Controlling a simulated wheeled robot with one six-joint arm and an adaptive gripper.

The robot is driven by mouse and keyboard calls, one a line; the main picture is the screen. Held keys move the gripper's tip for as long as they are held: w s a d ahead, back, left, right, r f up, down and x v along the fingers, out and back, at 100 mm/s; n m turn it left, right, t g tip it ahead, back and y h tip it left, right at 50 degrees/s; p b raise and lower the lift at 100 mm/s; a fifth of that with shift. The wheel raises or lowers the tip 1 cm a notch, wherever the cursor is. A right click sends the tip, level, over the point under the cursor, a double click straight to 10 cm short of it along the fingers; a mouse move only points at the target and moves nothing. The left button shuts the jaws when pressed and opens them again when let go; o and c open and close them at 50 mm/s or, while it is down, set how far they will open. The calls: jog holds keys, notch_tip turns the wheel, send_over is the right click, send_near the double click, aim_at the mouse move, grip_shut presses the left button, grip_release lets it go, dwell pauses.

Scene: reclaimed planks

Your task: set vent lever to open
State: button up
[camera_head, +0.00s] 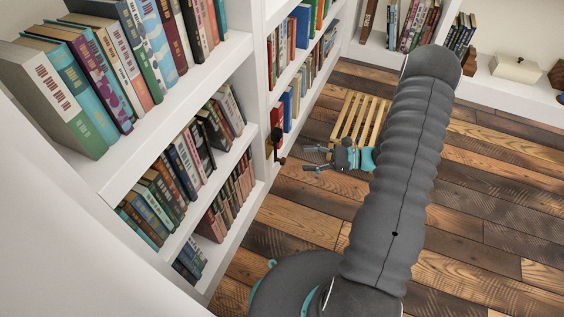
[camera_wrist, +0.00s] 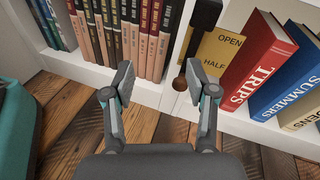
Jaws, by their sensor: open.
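The vent lever (camera_head: 277,140) is a small dark lever on the upright edge of the white bookshelf in the head view. In the wrist view its black housing (camera_wrist: 206,14) is at the top, and a round brown knob (camera_wrist: 179,84) hangs low. A yellow plate (camera_wrist: 219,50) beside it reads OPEN at the top and HALF below; any lower marking is hidden. The knob sits below the HALF word, left of the plate. My gripper (camera_head: 305,159) is open and empty, to the right of the lever in the head view. Its fingers (camera_wrist: 158,88) show apart in the wrist view, the right one near the knob; contact is not clear.
Books fill the shelves on both sides of the lever, including a red book (camera_wrist: 259,62) close right of the plate. A slatted wooden piece (camera_head: 361,117) lies behind my gripper. The plank floor (camera_head: 480,215) at right is clear.

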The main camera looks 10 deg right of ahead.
aim_at(282, 161)
jog(key=d+f+m+t, duration=0.4)
jog(key=f+m+t, duration=0.1)
jog(key=f, duration=0.5)
jog(key=shift+h, duration=0.4)
jog(key=x, duration=1.4)
jog(key=shift+d+r+b, duration=0.1)
jog(key=shift+r+b, duration=0.05)
jog(key=shift+b, duration=0.2)
grip_shut()
